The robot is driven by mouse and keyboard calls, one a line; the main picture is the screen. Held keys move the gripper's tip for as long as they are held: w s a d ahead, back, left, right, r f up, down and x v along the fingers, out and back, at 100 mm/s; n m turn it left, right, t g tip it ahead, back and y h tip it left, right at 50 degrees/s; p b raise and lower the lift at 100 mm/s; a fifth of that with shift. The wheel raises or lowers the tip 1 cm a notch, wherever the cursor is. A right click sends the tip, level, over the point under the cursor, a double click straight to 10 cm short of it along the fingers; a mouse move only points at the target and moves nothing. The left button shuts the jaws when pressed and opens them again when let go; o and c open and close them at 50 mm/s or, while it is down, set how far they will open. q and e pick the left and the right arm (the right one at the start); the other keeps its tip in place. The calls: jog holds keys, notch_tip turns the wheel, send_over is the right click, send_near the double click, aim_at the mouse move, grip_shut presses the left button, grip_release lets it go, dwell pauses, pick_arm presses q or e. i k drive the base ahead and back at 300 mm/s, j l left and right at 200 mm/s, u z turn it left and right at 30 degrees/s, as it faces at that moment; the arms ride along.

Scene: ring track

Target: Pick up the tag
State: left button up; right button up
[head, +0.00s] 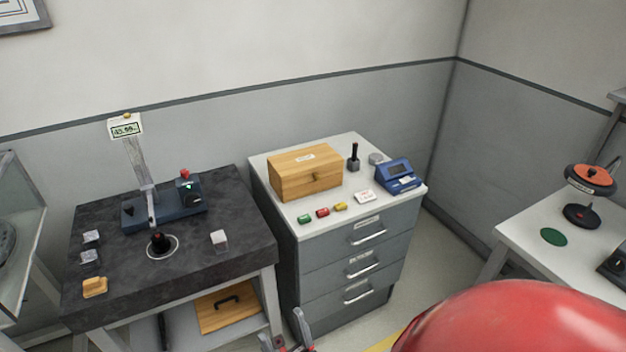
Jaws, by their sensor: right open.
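I cannot tell which of these is the tag. My right gripper (284,327) is open at the bottom edge, in front of the cabinet and well apart from these pieces. It is partly cut off. My left gripper is not in view.
A wooden box (305,175), a black-handled stamp (353,158) and a blue device (398,177) stand on the cabinet. A dark bench (215,262) with a blue tester (165,211) is at left. A white table (530,236) is at right. Floor shows between cabinet and white table.

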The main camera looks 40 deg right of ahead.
aim_at(305, 218)
jog(key=i+l+z, duration=0.1)
jog(key=l+z, duration=0.3)
jog(key=i+l+z, duration=0.1)
jog(key=l+z, duration=0.15)
jog(key=z, duration=0.2)
